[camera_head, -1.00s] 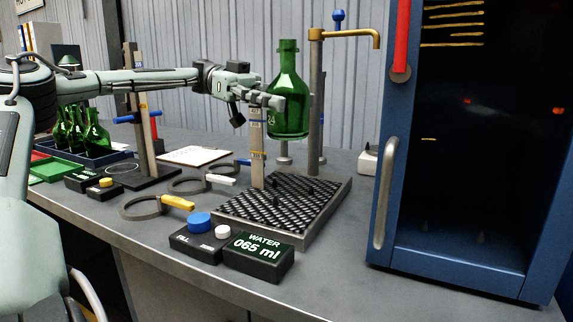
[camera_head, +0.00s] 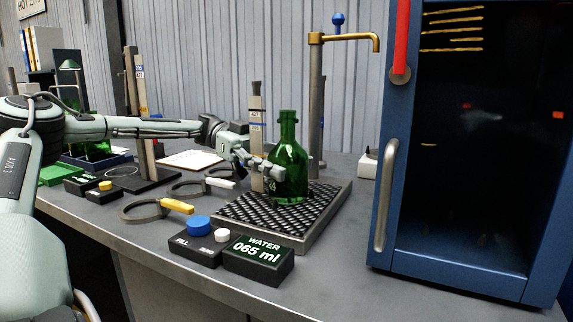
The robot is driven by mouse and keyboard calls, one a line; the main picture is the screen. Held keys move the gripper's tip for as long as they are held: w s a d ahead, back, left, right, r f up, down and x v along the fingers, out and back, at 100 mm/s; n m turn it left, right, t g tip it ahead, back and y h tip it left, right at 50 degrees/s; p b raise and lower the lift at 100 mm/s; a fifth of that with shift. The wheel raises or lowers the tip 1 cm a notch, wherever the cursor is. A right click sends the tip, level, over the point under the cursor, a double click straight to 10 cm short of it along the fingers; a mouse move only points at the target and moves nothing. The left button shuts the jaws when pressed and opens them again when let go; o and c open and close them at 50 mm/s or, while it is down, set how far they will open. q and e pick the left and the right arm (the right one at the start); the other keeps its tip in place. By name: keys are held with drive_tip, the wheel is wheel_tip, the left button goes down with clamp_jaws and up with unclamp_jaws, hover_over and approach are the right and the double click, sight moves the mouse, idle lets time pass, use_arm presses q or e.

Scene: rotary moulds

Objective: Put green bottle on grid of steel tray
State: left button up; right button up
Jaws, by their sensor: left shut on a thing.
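My right gripper is not in view.
A brass tap (camera_head: 350,38) on a steel post stands behind the tray. A water display box (camera_head: 258,260) and a button box (camera_head: 196,248) sit before it. Ring tools (camera_head: 150,208) lie left. A blue cabinet (camera_head: 470,265) stands close on the right.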

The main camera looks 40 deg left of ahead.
sight(257, 151)
use_arm(q)
drive_tip(key=shift+f, duration=0.1)
drive_tip(key=o, duration=1.6)
drive_tip(key=shift+a, duration=0.1)
drive_tip(key=shift+s+a+r, duration=0.1)
drive_tip(key=shift+a+r, duration=0.05)
drive_tip(key=shift+a, duration=0.5)
drive_tip(key=shift+a+r, duration=0.1)
drive_tip(key=shift+a, duration=0.5)
drive_tip(key=a, duration=0.3)
drive_tip(key=shift+s+a+r+b, duration=0.25)
drive_tip(key=shift+a+r+b, duration=0.05)
drive_tip(key=shift+a+b, duration=0.1)
drive_tip(key=shift+a+r, duration=0.1)
drive_tip(key=shift+a, duration=0.3)
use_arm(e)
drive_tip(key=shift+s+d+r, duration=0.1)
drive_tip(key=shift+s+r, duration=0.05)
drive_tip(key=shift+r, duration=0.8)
